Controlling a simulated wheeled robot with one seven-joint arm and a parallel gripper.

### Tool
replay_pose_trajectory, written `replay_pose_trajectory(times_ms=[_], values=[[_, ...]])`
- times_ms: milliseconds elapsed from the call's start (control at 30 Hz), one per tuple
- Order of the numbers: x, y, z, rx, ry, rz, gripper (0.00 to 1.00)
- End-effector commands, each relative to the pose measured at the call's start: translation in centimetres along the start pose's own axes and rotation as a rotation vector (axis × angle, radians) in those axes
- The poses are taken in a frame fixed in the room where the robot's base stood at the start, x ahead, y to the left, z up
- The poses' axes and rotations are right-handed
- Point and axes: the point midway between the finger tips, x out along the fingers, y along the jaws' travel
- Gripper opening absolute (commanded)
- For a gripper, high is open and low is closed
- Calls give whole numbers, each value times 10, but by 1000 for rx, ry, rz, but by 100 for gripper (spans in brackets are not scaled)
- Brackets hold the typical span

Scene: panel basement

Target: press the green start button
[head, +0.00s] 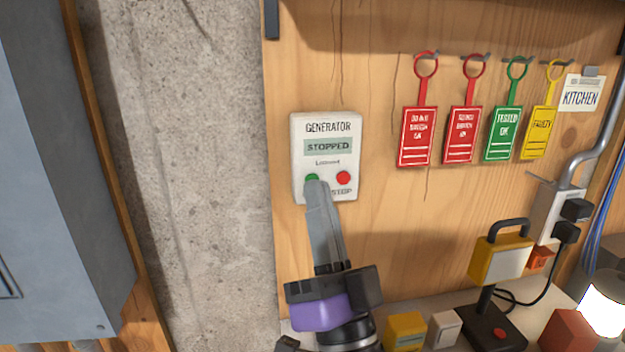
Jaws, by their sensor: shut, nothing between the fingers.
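A white generator control box (327,157) is fixed to the wooden panel. Its display (328,147) reads STOPPED. The green button (312,178) is at the lower left of the box, and the red stop button (344,178) is to its right. My gripper (314,186) is shut and empty, pointing up at the box. Its fingertips overlap the lower edge of the green button in the picture and hide the label under it. I cannot tell whether they touch the button.
Red, green and yellow tags (417,136) hang on hooks at the upper right. A grey cabinet (55,170) is at the left, beside bare concrete wall (190,180).

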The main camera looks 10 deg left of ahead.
Motion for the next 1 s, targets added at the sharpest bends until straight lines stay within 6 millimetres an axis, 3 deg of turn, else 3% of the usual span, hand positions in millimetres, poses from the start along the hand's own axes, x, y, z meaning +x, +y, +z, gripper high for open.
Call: replay_pose_trajectory(times_ms=[1000], values=[[6, 4, 4, 0, 0, 0, 0]])
